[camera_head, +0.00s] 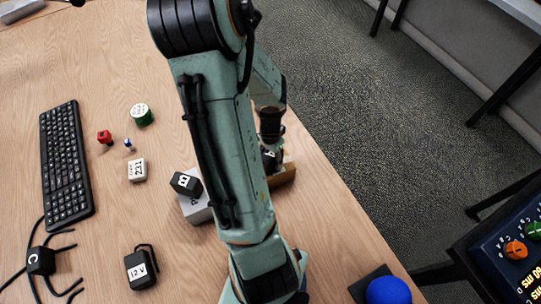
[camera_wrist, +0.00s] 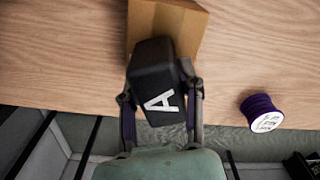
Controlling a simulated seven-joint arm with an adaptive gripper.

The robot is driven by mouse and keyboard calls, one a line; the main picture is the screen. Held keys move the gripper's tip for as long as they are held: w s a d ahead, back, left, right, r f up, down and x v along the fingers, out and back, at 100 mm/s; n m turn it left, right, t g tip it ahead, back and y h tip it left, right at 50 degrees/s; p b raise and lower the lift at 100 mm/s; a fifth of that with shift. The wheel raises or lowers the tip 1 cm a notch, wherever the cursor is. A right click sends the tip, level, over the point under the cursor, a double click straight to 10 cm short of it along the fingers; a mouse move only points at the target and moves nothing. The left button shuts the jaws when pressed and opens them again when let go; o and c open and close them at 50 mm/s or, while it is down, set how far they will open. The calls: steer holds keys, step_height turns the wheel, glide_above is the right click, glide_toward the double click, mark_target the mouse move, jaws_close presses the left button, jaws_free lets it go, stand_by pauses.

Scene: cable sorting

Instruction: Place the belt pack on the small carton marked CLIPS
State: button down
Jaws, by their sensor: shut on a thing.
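My gripper (camera_wrist: 161,110) is shut on a black pack marked A (camera_wrist: 153,65), with a finger on each side of it. The pack overlaps a small brown carton (camera_wrist: 165,18) in the wrist view; I cannot tell whether the two touch. In the head view the pack (camera_head: 269,158) shows partly behind my arm, above the carton (camera_head: 284,177), whose marking I cannot read. A similar black pack marked B (camera_head: 186,183) lies on a pale box (camera_head: 199,214) left of my arm.
A black block marked C (camera_head: 41,261) with cables and a 12 V block (camera_head: 141,270) lie left. A keyboard (camera_head: 66,163), green spool (camera_head: 141,115), red piece (camera_head: 104,137) and white block (camera_head: 137,170) stand beyond. A purple spool (camera_wrist: 262,113) shows near the table edge.

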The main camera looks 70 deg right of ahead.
mark_target(270, 154)
steer(key=c, duration=0.7)
jaws_free()
step_height(270, 154, up, 12)
steer(key=shift+r, duration=0.15)
steer(key=shift+w, duration=0.1)
steer(key=w+a+r+n+y, duration=0.1)
steer(key=w+a+r+n, duration=0.2)
steer(key=w+a+n, duration=0.7)
steer(key=s+a+r+n, duration=0.1)
steer(key=s+a+n, duration=0.1)
steer(key=a+n, duration=0.4)
steer(key=s+a+r+n, duration=0.1)
steer(key=s+a+n, duration=0.1)
steer(key=a+n, duration=0.5)
steer(key=a, duration=0.4)
steer(key=shift+s+a+n, duration=0.3)
steer(key=shift+s, duration=0.05)
